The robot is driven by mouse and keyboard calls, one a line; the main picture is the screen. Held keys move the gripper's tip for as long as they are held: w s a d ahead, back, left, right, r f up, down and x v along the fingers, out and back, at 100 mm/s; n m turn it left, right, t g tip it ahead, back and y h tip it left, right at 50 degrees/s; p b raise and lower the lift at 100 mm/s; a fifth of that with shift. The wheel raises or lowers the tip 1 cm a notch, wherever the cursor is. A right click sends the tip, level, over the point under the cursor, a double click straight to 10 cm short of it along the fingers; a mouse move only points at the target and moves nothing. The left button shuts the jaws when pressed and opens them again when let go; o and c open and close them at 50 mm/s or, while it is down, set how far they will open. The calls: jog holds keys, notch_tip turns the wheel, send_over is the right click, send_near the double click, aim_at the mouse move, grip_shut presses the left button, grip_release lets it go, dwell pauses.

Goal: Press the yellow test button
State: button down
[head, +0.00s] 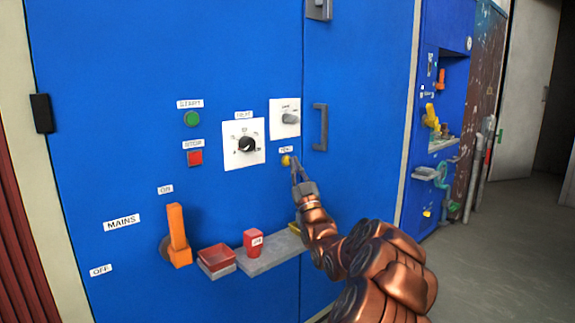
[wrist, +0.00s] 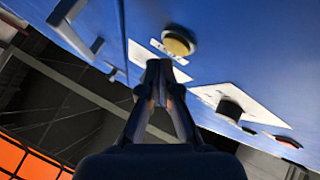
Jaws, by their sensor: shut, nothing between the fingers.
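The yellow test button (head: 286,160) sits on the blue cabinet door, just below a small white label and under the right-hand white dial plate. In the wrist view my fingertips (wrist: 159,66) point toward the panel, a little below the button. A gap shows between tips and button there; I cannot tell the depth exactly.
The panel holds a green button (head: 192,118), a red button (head: 195,157), a black knob (head: 246,145) and an orange mains lever (head: 177,235). A grey handle (head: 320,127) stands out right of the button. Below is a ledge (head: 268,255) with a red cup (head: 253,241).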

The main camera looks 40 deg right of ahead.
jog(key=s+b, duration=0.3)
jog(key=s, duration=0.2)
dwell(0.6)
dwell(0.8)
